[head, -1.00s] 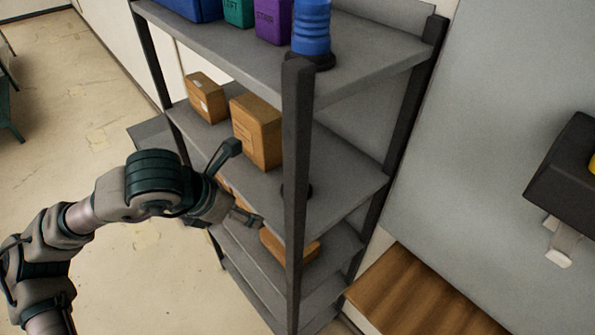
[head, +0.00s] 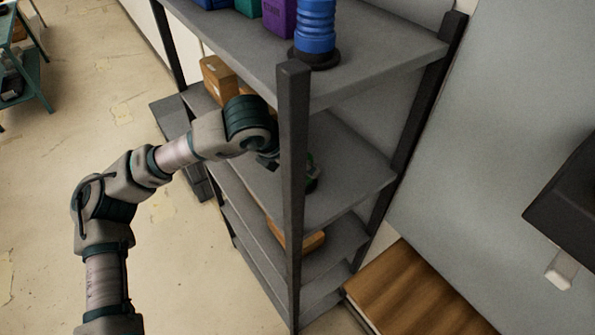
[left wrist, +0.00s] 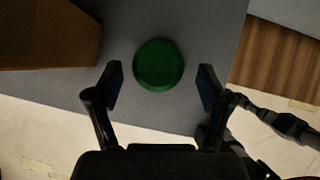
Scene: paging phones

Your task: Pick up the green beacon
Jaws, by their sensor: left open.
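The green beacon (left wrist: 159,65) shows in the left wrist view as a round green top seen from above, on a grey shelf. My left gripper (left wrist: 161,82) is open, with one finger to the left and one to the right of the beacon in that view. Clear gaps show between beacon and fingers, and nothing is held. In the head view my left arm reaches into the middle shelf level. The shelf's front post hides most of the gripper there. A small dark and green shape shows just right of the post. My right gripper is not seen.
The grey shelf unit's front post (head: 292,200) stands close to my left arm. A blue beacon (head: 315,28) and a purple bin (head: 279,18) are on the shelf above. A brown box (left wrist: 45,35) is left of the green beacon. Another box (head: 305,240) lies on a lower shelf.

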